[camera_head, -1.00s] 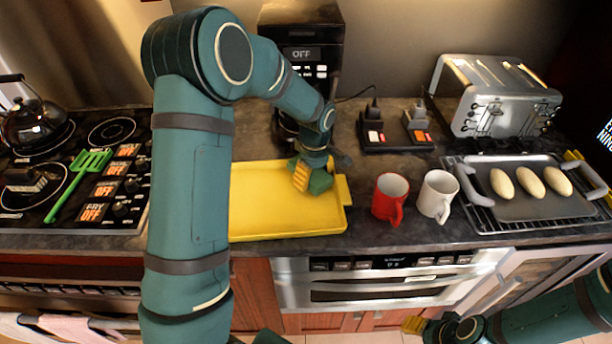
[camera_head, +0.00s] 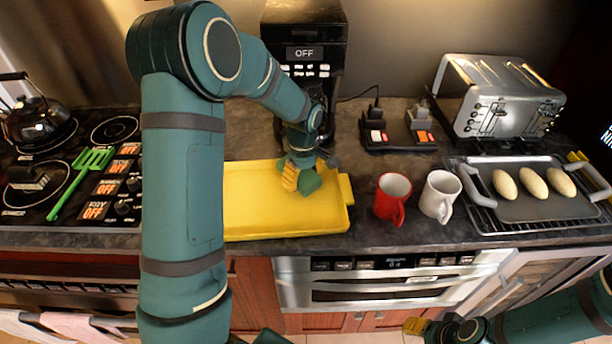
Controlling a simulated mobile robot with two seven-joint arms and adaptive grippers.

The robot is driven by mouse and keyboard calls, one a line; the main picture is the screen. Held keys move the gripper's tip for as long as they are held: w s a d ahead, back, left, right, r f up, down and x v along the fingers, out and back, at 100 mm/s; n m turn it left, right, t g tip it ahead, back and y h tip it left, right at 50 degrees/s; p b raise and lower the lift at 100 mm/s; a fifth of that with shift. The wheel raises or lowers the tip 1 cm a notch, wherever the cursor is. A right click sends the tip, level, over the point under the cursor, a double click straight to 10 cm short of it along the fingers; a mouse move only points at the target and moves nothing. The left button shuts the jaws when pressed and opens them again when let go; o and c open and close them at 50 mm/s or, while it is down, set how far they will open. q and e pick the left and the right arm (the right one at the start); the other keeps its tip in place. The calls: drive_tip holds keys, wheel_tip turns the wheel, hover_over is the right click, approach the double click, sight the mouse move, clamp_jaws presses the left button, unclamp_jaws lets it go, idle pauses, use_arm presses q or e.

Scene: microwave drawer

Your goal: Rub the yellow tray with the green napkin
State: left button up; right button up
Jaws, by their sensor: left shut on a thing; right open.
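The yellow tray (camera_head: 262,222) lies flat on the dark counter, left of the mugs. My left arm hides its left end. My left gripper (camera_head: 300,180) points down over the right half of the tray. It is shut on the green napkin (camera_head: 311,182), a small crumpled piece close to the tray's surface. I cannot tell whether the napkin touches the tray. My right gripper (camera_head: 417,325) is open and empty, low in front of the counter.
A red mug (camera_head: 391,200) and a white mug (camera_head: 439,195) stand right of the tray. A coffee maker (camera_head: 309,60) stands behind it. A toaster (camera_head: 500,95) and a baking tray with rolls (camera_head: 520,208) are at right. A stove with a green spatula (camera_head: 75,185) is at left.

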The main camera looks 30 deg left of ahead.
sight(303, 173)
use_arm(q)
drive_tip(key=shift+r+p, duration=2.2)
drive_tip(key=shift+r, duration=0.8)
drive_tip(key=shift+r+p, duration=1.15)
drive_tip(key=shift+r, duration=0.4)
drive_tip(key=shift+f, duration=0.1)
